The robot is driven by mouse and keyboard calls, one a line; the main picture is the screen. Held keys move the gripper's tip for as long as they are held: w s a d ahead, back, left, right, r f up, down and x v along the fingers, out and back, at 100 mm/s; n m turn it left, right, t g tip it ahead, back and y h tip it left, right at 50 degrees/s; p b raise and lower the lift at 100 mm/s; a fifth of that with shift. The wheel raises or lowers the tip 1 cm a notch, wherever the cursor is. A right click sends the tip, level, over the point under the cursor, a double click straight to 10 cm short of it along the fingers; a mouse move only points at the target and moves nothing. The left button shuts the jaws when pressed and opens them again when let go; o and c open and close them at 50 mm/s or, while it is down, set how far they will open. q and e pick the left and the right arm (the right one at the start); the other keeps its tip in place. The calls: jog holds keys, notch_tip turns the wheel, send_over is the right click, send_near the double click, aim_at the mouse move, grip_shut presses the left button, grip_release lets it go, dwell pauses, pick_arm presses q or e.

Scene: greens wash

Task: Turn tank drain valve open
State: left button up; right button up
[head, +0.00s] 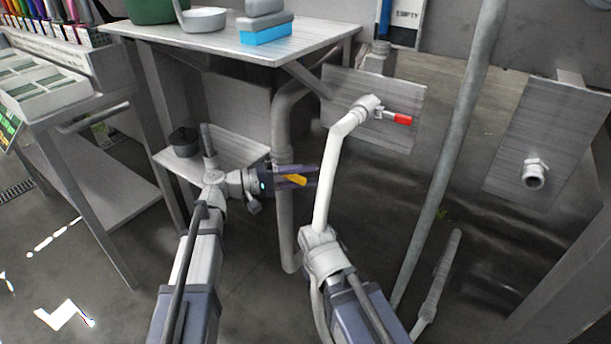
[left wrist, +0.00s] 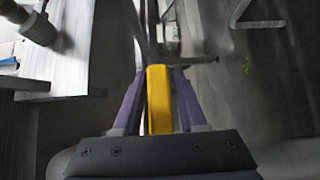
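A yellow handle (head: 296,180) shows beside the upright grey pipe (head: 285,222) under the metal table. My left gripper (head: 302,176) reaches it from the left, with its two purple fingers on either side of it. In the left wrist view the yellow handle (left wrist: 159,100) lies lengthwise between the fingers (left wrist: 158,90), close to both. Whether they press on it cannot be told. The valve body behind the handle is not clear. My right arm comes in at the bottom centre; its gripper does not show.
A red-handled valve (head: 402,119) sits on a wall plate at the upper right, with a white pipe (head: 328,180) running down. A slanted grey pole (head: 460,130) stands right of it. The metal table (head: 190,38) overhangs a low shelf (head: 232,150) with a black pot (head: 184,142).

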pick_arm(q)
grip_shut()
dwell(1.1)
